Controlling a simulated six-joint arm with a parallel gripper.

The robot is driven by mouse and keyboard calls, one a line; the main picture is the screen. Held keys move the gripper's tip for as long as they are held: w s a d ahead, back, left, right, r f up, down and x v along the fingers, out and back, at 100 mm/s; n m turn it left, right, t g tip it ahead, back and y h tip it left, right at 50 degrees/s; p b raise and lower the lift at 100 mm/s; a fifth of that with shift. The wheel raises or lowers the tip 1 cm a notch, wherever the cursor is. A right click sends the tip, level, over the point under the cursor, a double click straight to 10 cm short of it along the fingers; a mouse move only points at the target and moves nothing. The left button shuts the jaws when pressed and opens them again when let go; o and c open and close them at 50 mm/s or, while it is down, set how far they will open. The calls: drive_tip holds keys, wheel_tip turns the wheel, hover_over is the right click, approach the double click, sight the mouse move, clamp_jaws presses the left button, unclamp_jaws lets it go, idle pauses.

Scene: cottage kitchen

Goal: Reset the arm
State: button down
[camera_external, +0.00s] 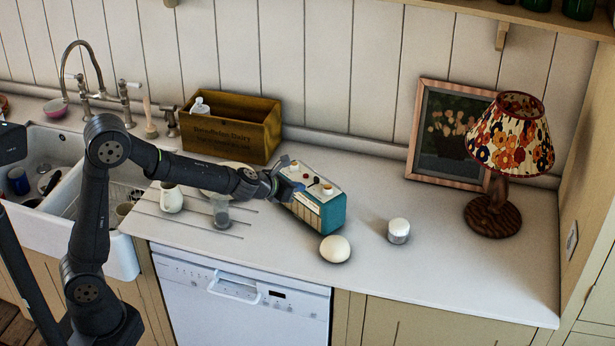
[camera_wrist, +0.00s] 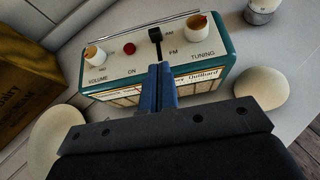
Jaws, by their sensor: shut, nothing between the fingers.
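My gripper (camera_external: 288,187) is shut and empty, at the left edge of the teal and cream radio's top. In the wrist view my gripper (camera_wrist: 158,72) has its blue fingers together, pointing at the black slider on the panel. The radio (camera_external: 325,210) stands upright on the counter; in the wrist view its panel (camera_wrist: 130,66) shows a volume knob, a red button, the slider and a tuning knob. I cannot tell whether the fingertips touch the radio.
A white round object (camera_external: 335,249) and a small white-lidded jar (camera_external: 398,230) stand near the radio. A wooden crate (camera_external: 232,128) is behind, a floral lamp (camera_external: 509,150) and framed picture (camera_external: 446,132) at right. The sink (camera_external: 70,245) is left. The counter's front right is clear.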

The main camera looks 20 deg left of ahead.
drive_tip(key=w+d+r+v, duration=0.1)
drive_tip(key=r+v, duration=0.1)
drive_tip(key=v, duration=1.2)
drive_tip(key=shift+s+a+f+x, duration=0.15)
drive_tip(key=shift+f+x, duration=0.2)
drive_tip(key=shift+x, duration=1.95)
drive_tip(key=shift+s+a+f+x, duration=0.15)
drive_tip(key=shift+f+x, duration=0.2)
drive_tip(key=shift+x, duration=1.95)
drive_tip(key=shift+s+a+f+x, duration=0.15)
drive_tip(key=shift+f+x, duration=0.25)
drive_tip(key=shift+x, duration=1.95)
drive_tip(key=s+f+v, duration=0.1)
drive_tip(key=v, duration=1.1)
drive_tip(key=w+d+n+t+y, duration=0.2)
drive_tip(key=w+d+y, duration=0.1)
drive_tip(key=w+d, duration=0.1)
drive_tip(key=shift+d+f+n+t, duration=0.3)
drive_tip(key=shift+d+f+n, duration=0.15)
drive_tip(key=shift+d, duration=0.45)
